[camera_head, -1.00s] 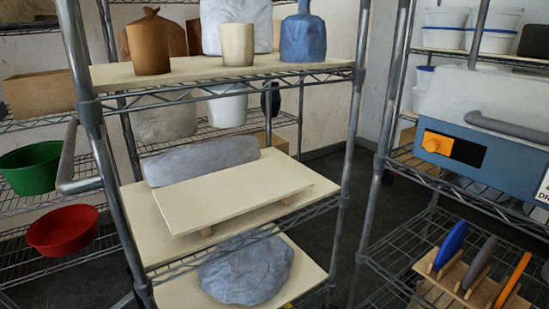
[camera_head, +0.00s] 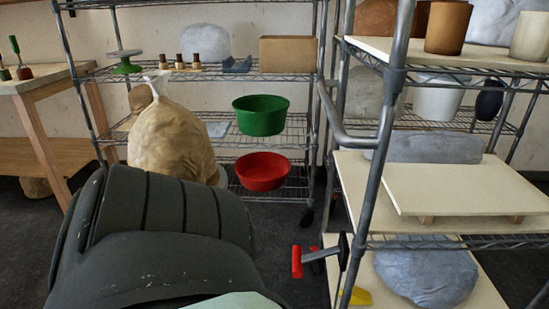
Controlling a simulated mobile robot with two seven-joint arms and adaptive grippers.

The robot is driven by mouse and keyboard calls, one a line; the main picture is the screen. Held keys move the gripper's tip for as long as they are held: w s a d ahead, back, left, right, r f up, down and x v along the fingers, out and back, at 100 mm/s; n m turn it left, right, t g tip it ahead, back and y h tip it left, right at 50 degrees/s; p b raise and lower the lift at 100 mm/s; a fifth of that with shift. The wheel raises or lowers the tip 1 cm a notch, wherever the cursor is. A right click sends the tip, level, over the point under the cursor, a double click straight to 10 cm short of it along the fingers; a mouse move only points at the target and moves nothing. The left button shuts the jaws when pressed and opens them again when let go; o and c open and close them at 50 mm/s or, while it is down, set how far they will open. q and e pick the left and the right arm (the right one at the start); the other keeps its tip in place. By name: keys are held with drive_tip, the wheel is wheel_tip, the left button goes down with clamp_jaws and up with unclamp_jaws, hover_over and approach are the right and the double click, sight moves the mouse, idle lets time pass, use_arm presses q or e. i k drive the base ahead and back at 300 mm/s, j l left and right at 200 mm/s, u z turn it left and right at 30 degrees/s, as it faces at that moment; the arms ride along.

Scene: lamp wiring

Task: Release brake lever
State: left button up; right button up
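A lever-like part with a red end (camera_head: 297,262) and a dark bar shows low beside the near post of the wire shelf cart (camera_head: 372,190). The red end points to the left of the post. A small yellow piece (camera_head: 360,297) shows just below it, at the foot of the post. I cannot tell for certain which of these is the brake lever, or its exact position. Neither of my grippers is in view, and nothing is seen touching the lever.
A grey push handle (camera_head: 350,135) sticks out from the cart's left side. A back rack holds a green basin (camera_head: 261,115) and a red basin (camera_head: 263,171). A filled bag (camera_head: 172,140) stands before it. A wooden table (camera_head: 45,85) is at the far left. Dark floor shows between rack and cart.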

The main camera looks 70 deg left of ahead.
sight(297, 259)
drive_tip(key=u, duration=0.4)
drive_tip(key=k+j+u, duration=0.1)
drive_tip(key=u, duration=0.35)
drive_tip(key=j+u, duration=0.1)
drive_tip(key=u, duration=0.3)
drive_tip(key=j+u, duration=0.1)
drive_tip(key=u, duration=0.3)
drive_tip(key=k+j, duration=0.1)
drive_tip(key=k+z, duration=0.05)
drive_tip(key=k, duration=0.05)
